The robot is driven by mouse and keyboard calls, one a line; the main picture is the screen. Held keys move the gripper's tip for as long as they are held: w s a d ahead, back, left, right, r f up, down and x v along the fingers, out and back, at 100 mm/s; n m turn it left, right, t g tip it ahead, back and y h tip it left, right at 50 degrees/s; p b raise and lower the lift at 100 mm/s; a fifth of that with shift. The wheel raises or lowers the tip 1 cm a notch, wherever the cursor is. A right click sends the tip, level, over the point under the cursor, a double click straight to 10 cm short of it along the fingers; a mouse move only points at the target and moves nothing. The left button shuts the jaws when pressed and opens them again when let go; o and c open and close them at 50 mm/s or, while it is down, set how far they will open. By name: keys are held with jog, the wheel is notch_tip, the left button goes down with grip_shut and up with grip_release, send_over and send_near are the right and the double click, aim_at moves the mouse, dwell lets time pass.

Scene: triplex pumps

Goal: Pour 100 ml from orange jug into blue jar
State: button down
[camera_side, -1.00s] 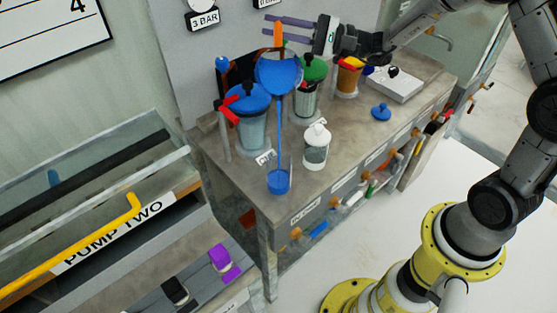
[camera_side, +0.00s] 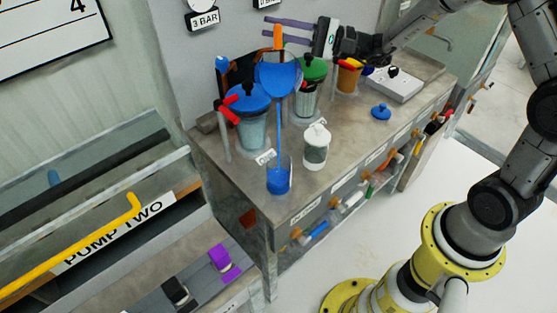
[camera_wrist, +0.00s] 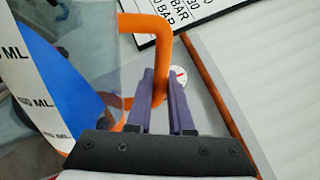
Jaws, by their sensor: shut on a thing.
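My gripper (camera_side: 276,29), with purple fingers, is shut on the orange handle (camera_wrist: 142,22) of the orange jug (camera_wrist: 100,60). The jug is clear, has ML markings and holds blue liquid (camera_side: 278,80). It is held tilted in the air above the bench's front left. A thin blue stream (camera_side: 279,130) falls from it into the small clear jar (camera_side: 279,180) below. The jar stands open on the bench near the front edge, with blue liquid in it. A blue lid (camera_side: 381,112) lies on the bench to the right.
A white-lidded jar (camera_side: 316,146) stands just right of the open jar. Blue-topped (camera_side: 247,105) and green-topped (camera_side: 310,75) pump vessels, and an orange one (camera_side: 349,76), line the back. A white box (camera_side: 398,84) sits right. The bench (camera_side: 345,185) is clear along its front.

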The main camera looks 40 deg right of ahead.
aim_at(279, 59)
jog(key=shift+w+d+r+m, duration=0.2)
jog(key=shift+w+r+m, duration=0.05)
jog(key=shift+m, duration=0.05)
jog(key=m, duration=0.1)
jog(key=w+d+f+m+h, duration=0.1)
jog(key=m, duration=0.1)
jog(key=w+m, duration=0.1)
jog(key=m, duration=0.1)
jog(key=shift+d+f, duration=0.3)
jog(key=shift+f, duration=0.1)
jog(key=w+d+f+m+h, duration=0.1)
jog(key=w+d+f+m, duration=0.2)
jog(key=f+m, duration=0.2)
jog(key=shift+w+d+f+m+h, duration=0.2)
jog(key=shift+w+m+h, duration=0.2)
jog(key=shift+m, duration=1.4)
